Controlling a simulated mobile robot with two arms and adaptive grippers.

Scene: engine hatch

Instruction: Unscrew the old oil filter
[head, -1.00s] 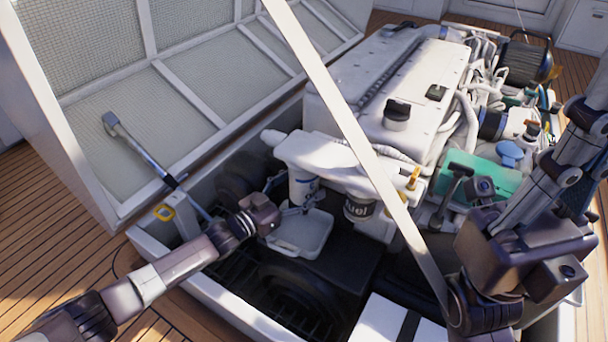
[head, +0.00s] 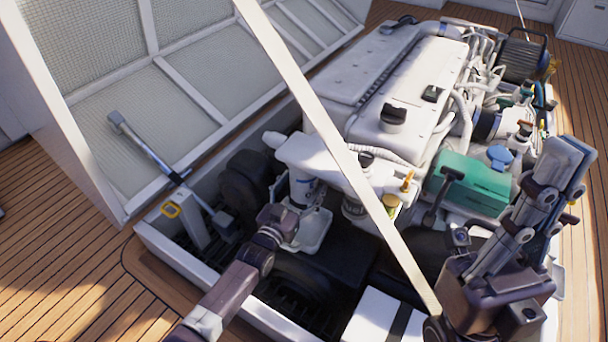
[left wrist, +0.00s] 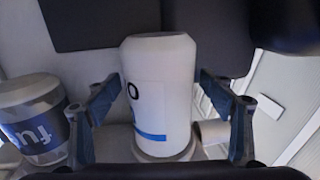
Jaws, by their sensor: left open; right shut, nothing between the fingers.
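The old oil filter (head: 302,188) is a white cylinder with a blue stripe, hanging upright under the white housing at the engine's front. In the left wrist view the filter (left wrist: 160,90) stands between the two fingers of my left gripper (left wrist: 157,82). They are open, one on each side, with a visible gap. In the head view my left gripper (head: 289,207) is at the filter, its fingers partly hidden. My right gripper (head: 562,165) is shut and empty, pointing up at the right, away from the filter.
A fuel filter (left wrist: 36,118) hangs beside the oil filter, partly behind a pale diagonal strut (head: 335,135) in the head view. A pale tray (head: 314,232) lies beneath the oil filter. The open hatch lid (head: 130,95) stands left; a green box (head: 470,183) sits on the right.

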